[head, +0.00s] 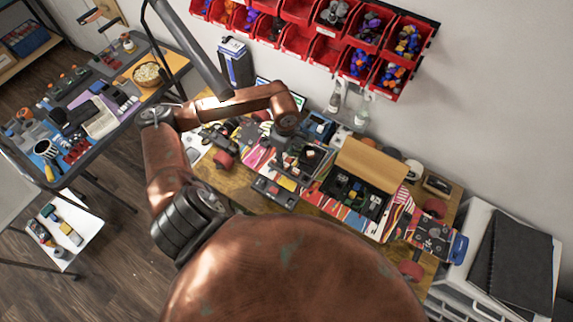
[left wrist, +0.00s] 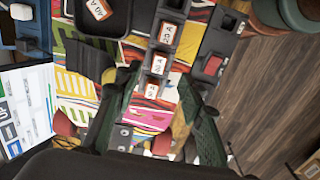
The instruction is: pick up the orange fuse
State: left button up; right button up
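Several small fuses with white, lettered tops show in the left wrist view. One with orange-red sides (left wrist: 168,33) sits in a dark block, and another orange-sided fuse (left wrist: 158,65) sits below it. A third fuse (left wrist: 150,90) lies lower, close to my left finger gap. One more orange-sided fuse (left wrist: 98,10) lies in a black tray (left wrist: 118,24). I cannot tell which of these is the orange fuse. My left gripper (left wrist: 158,80) is open, with its two green-black fingers apart and nothing clearly held. In the head view it is dark and partly hidden over the table (head: 300,165). My right gripper is not in view.
An open black box with a cardboard lid (head: 372,160) stands right of my left gripper. Red bins (head: 295,40) hang on the wall behind. A white cabinet (head: 480,265) stands at the right. Skateboard parts crowd the table.

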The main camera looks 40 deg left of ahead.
pick_arm(q)
notch_tip(320, 180, down, 6)
jog(key=shift+w+p, duration=0.1)
jog(key=shift+p, duration=0.75)
jog(key=shift+c, duration=0.3)
grip_shut()
